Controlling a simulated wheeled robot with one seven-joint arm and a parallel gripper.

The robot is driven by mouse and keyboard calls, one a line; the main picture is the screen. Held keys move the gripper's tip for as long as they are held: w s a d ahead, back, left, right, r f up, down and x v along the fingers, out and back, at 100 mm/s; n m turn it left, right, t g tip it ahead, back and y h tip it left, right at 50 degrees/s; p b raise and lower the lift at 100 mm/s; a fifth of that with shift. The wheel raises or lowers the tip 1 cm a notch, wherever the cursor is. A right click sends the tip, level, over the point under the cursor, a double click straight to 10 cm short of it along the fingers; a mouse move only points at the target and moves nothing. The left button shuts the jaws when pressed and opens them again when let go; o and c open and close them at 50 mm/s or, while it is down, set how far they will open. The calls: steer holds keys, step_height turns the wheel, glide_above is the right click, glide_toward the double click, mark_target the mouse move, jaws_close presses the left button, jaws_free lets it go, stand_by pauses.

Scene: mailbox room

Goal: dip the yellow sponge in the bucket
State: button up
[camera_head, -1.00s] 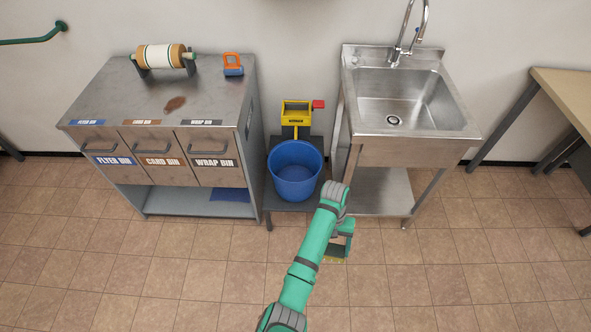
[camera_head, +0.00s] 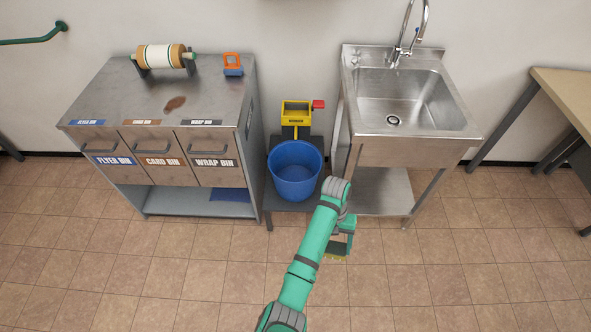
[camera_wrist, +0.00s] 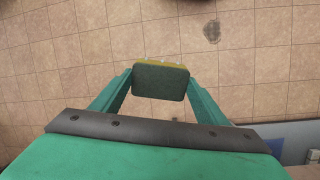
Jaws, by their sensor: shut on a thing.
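In the wrist view my gripper (camera_wrist: 159,84) is shut on the yellow sponge (camera_wrist: 160,64), which has a dark green pad (camera_wrist: 160,83) facing the camera. In the head view my gripper (camera_head: 338,250) hangs in front of and to the right of the bucket, and only a sliver of yellow shows below it. The blue bucket (camera_head: 295,172) stands upright on a low dark stand (camera_head: 282,205) between the cabinet and the sink. I cannot make out water in it. The sponge is apart from the bucket.
A yellow wringer (camera_head: 296,113) with a red handle stands behind the bucket. A metal cabinet (camera_head: 215,100) with labelled bins is on the left, with an orange and blue object (camera_head: 233,65) on top. A steel sink (camera_head: 410,150) is on the right. The front floor is clear.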

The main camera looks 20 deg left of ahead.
steer(key=shift+w+a+r, duration=0.1)
steer(key=shift+w+r, duration=0.1)
steer(key=shift+r, duration=0.45)
steer(key=shift+s+r, duration=0.2)
steer(key=shift+r, duration=0.05)
stand_by(0.6)
